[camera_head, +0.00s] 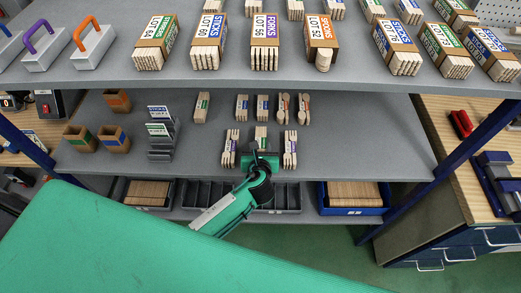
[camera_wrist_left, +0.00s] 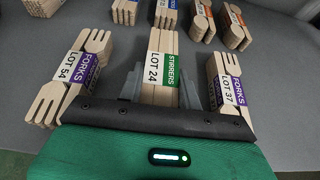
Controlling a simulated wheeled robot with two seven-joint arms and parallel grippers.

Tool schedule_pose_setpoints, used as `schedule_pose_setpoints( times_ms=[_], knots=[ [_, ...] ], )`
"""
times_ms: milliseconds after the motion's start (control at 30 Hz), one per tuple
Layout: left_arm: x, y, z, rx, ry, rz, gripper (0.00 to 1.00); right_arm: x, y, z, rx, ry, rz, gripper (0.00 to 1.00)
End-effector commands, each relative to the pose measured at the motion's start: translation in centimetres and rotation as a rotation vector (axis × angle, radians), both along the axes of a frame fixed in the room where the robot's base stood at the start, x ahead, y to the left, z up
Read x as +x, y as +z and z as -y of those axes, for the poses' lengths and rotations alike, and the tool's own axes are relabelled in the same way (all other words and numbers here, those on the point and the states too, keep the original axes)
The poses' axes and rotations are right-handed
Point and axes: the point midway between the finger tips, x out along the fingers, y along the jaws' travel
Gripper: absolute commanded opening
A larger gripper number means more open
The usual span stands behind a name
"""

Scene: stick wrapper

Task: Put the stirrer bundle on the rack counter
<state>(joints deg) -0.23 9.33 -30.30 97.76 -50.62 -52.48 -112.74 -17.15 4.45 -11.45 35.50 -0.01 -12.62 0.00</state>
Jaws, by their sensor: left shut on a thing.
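The stirrer bundle (camera_wrist_left: 164,43), pale wooden sticks in a green and white STIRERS LOT 24 band, lies between the two grey fingers of my left gripper (camera_wrist_left: 161,88). The gripper is shut on it. In the head view the bundle (camera_head: 261,132) is in the front row of the middle grey shelf (camera_head: 350,150), and my left gripper (camera_head: 260,154) reaches its near end from the front. I cannot tell whether it is lifted off the shelf. My right gripper is not in view.
Fork bundles stand close on both sides, LOT 54 (camera_wrist_left: 75,73) left and LOT 37 (camera_wrist_left: 229,85) right. More bundles stand behind. The upper shelf (camera_head: 300,75) overhangs with boxed lots. Wooden cups (camera_head: 115,138) and a label holder (camera_head: 160,135) stand left. The shelf's right part is clear.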

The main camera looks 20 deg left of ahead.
Motion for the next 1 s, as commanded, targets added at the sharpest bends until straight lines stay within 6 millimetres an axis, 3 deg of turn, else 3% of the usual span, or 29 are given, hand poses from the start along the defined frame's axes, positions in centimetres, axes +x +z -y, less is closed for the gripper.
schedule_pose_setpoints(
  times_ms=[133,467,500,600,1000],
  knots=[
    [0.0,-1.6,0.0,0.001,0.000,-0.001,0.07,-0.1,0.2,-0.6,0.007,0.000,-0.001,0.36],
    [0.0,-1.9,0.0,-0.001,0.000,0.000,0.07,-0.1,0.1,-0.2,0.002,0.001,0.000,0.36],
    [0.0,-2.0,0.0,-0.001,0.000,0.000,0.36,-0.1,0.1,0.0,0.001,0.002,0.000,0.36],
    [0.0,-2.0,0.0,-0.001,0.000,0.000,0.56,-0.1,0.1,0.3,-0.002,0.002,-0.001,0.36],
    [-0.5,-1.7,0.1,-0.001,-0.001,0.000,0.56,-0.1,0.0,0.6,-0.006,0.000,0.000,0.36]
  ],
)
